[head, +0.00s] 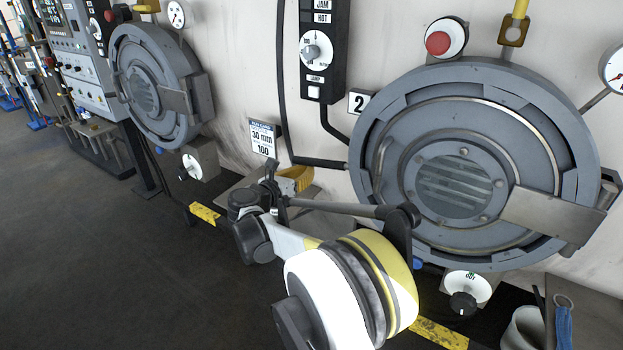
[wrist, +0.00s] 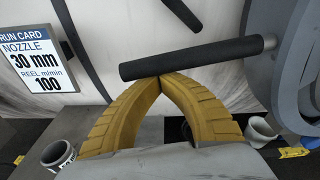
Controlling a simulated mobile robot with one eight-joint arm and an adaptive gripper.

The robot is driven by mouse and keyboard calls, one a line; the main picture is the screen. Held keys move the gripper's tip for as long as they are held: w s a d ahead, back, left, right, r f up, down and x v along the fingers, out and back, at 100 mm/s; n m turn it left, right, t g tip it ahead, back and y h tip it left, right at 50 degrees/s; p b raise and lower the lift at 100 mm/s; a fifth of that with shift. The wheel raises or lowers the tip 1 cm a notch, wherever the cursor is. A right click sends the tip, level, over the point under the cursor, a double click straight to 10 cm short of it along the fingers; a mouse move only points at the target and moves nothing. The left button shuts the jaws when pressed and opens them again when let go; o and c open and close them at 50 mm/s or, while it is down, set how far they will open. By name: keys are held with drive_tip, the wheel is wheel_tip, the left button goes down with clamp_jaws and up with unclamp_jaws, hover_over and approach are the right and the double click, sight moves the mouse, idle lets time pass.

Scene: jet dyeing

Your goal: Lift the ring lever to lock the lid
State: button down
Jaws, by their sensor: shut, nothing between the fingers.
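The ring lever (head: 320,163) has a black grip and sticks out to the left from the grey locking ring (head: 369,150) around the lid, nearly level. The round lid (head: 408,190) with its slatted window sits closed inside the ring. In the wrist view the lever's grip (wrist: 195,58) crosses above my fingertips, its metal rod running right toward the ring. My gripper (head: 302,174) has yellow fingers, shut and empty, just below the grip. In the wrist view its fingertips (wrist: 160,77) meet at the grip's lower edge; whether they touch it I cannot tell.
A run card (head: 263,139) is on the wall left of the lever. A dark control box (head: 320,50) with a hanging cable is above. A second round door (head: 150,85) is farther left. A white cup (head: 524,328) stands at lower right. The floor at left is clear.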

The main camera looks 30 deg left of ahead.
drive_tip(key=shift+w+a+r, duration=0.15)
drive_tip(key=shift+a+r, duration=0.15)
drive_tip(key=shift+r, duration=0.4)
wheel_tip(320, 180, down, 5)
drive_tip(key=d+b, duration=0.1)
drive_tip(key=b, duration=0.2)
drive_tip(key=s+r+p, duration=0.1)
drive_tip(key=s+p, duration=0.2)
drive_tip(key=s, duration=0.6)
drive_tip(key=shift+s+a, duration=0.15)
drive_tip(key=shift+a, duration=0.25)
